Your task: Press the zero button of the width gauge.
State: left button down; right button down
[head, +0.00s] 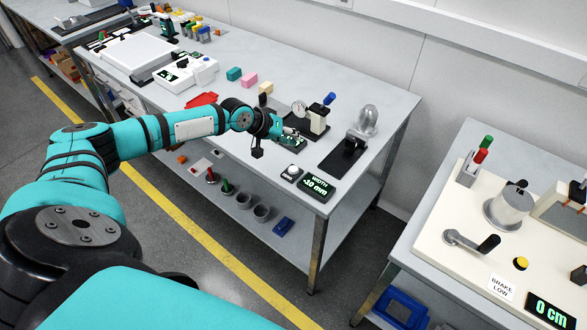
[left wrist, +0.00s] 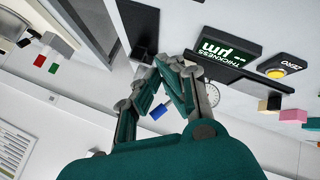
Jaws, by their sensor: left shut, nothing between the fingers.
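The width gauge's display (head: 318,186) reads "WIDTH -10 mm" near the front right corner of the bench in the head view. A small dark box with a pale round button (head: 291,173) sits just left of it; any label on it is too small to read. My left gripper (head: 295,143) is shut and empty, behind this box in the picture and apart from it. In the left wrist view its closed fingertips (left wrist: 170,64) show, with a "THICKNESS µm" display (left wrist: 226,50) and a box with a yellow button marked "ZERO" (left wrist: 277,72) beyond. My right gripper is out of view.
A dial gauge stand (head: 316,121) and a black fixture (head: 344,154) stand behind and right of my gripper. Colored blocks (head: 249,80) lie farther back. A second bench (head: 440,205) stands at right across a gap.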

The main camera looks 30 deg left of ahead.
pick_arm(q)
jog(key=b, duration=0.7)
send_over(292, 167)
notch_tip(292, 167, down, 8)
jog(key=shift+r, duration=0.1)
jog(key=shift+f, duration=0.5)
dwell(0.5)
jog(key=shift+f+b, duration=0.4)
jog(key=shift+f, duration=0.4)
dwell(0.6)
jog(key=shift+r, duration=0.1)
jog(key=shift+r+p, duration=0.6)
jog(key=shift+r, duration=0.15)
